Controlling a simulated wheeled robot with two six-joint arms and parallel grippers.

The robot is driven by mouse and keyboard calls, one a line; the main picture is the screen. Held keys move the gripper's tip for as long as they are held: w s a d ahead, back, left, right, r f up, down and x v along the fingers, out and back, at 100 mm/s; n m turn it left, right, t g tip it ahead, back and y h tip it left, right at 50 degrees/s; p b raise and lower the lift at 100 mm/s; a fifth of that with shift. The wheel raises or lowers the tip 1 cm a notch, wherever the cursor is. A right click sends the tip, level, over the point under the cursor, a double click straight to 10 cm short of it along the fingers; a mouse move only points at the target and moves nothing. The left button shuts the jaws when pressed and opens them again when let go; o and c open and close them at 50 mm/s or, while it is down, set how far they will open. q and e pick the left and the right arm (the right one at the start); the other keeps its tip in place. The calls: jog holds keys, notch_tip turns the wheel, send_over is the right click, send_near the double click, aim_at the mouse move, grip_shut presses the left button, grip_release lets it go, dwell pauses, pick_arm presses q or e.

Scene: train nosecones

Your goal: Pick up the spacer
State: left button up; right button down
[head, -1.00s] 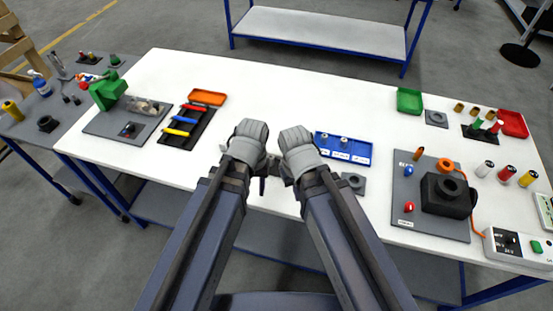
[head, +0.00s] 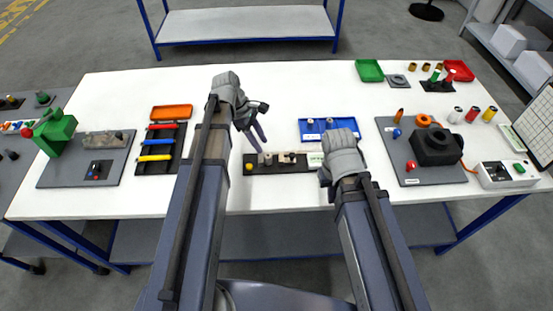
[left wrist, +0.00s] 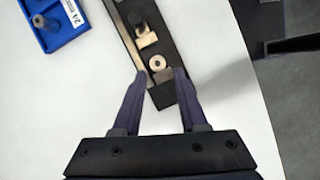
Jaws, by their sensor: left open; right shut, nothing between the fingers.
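Two small grey cylinders stand in the blue tray (head: 345,124); one of them (left wrist: 41,21) shows in the left wrist view beside a label partly reading "24". A small beige ring-shaped piece (left wrist: 158,68) sits on the black fixture strip (head: 276,170). I cannot tell by looks which of these is the spacer. My left gripper (head: 258,134) is open above the strip. In the left wrist view its fingertips (left wrist: 160,74) lie on either side of the strip near the ring, with nothing held. My right gripper (head: 326,182) is shut and empty beside the strip's right end.
A grey board with a black block (head: 436,147) is on the right. A black rack (head: 158,165) with coloured bars and an orange tray (head: 171,112) are on the left.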

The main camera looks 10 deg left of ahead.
aim_at(268, 156)
pick_arm(q)
jog(key=shift+w, duration=0.15)
jog(key=shift+d+f+b, duration=0.2)
jog(key=shift+f+b, duration=0.2)
jog(key=shift+b, duration=0.05)
jog(key=b+x, duration=0.6)
jog(key=shift+w+a+f, duration=0.1)
jog(key=shift+a+f, duration=0.15)
jog(key=shift+d+f+b, duration=0.25)
jog(key=shift+f+b, duration=0.05)
jog(key=shift+b, duration=0.05)
jog(key=shift+r, duration=0.1)
grip_shut()
